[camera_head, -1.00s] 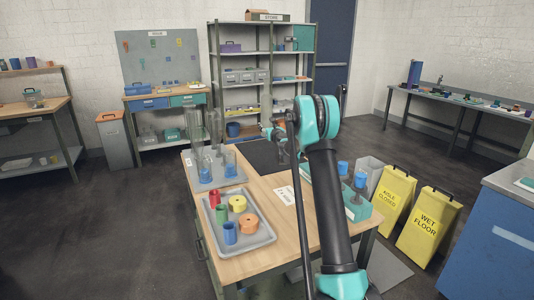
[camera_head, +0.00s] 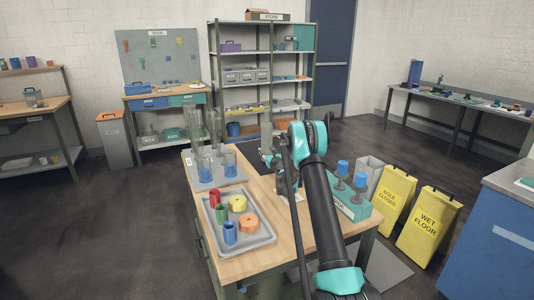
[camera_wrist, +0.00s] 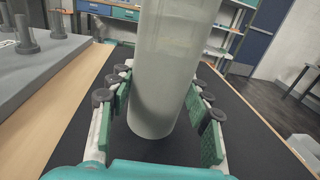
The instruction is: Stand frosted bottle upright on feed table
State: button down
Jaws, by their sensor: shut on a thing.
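The frosted bottle (camera_wrist: 172,60) is a pale, cloudy cylinder in the wrist view. It stands roughly upright between the green pads of my gripper (camera_wrist: 162,82), which is shut on it. Its lower end is over a black mat (camera_wrist: 75,140); I cannot tell whether it touches. Its top is out of the wrist view. In the head view my gripper (camera_head: 270,158) is over the far part of the wooden table (camera_head: 262,205), and my arm hides much of that area.
A grey tray (camera_head: 212,228) with coloured rings and cylinders is at the table's near left. A grey base (camera_head: 232,180) with tall clear tubes stands behind it. A teal rack (camera_head: 358,212) with blue-topped pegs is on the right. Yellow floor signs (camera_head: 428,225) stand beyond.

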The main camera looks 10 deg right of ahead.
jog(key=shift+f, duration=0.15)
jog(key=c, duration=0.7)
grip_release()
jog(key=shift+s, duration=0.1)
jog(key=v, duration=1.1)
jog(key=shift+s, duration=0.4)
jog(key=s+a+r+n+g+y, duration=0.1)
jog(key=s+a+r+n+g, duration=0.15)
jog(key=s+n, duration=0.5)
jog(key=s+a+r+n+g+y, duration=0.1)
jog(key=s+a+r+n+g, duration=0.15)
jog(key=s+n, duration=0.45)
jog(key=s+a+r+n+g+y, duration=0.1)
jog(key=s+a+r+n+g, duration=0.25)
jog(key=s, duration=0.55)
jog(key=s+d+f+n+g+h, duration=0.1)
jog(key=s+n, duration=0.4)
jog(key=s, duration=0.6)
jog(key=s+d+f+n+g+h, duration=0.2)
jog(key=s+d+f+n, duration=0.3)
jog(key=s, duration=0.7)
jog(key=s+d+f+n+g+h, duration=0.2)
jog(key=s+d+f+n+h, duration=0.1)
jog(key=s, duration=0.8)
jog(key=d+n, duration=0.1)
jog(key=n, duration=0.1)
jog(key=shift+s+d+f+n+h, duration=0.2)
jog(key=shift+d+f+n+h, duration=0.1)
jog(key=shift+d+f+h, duration=0.1)
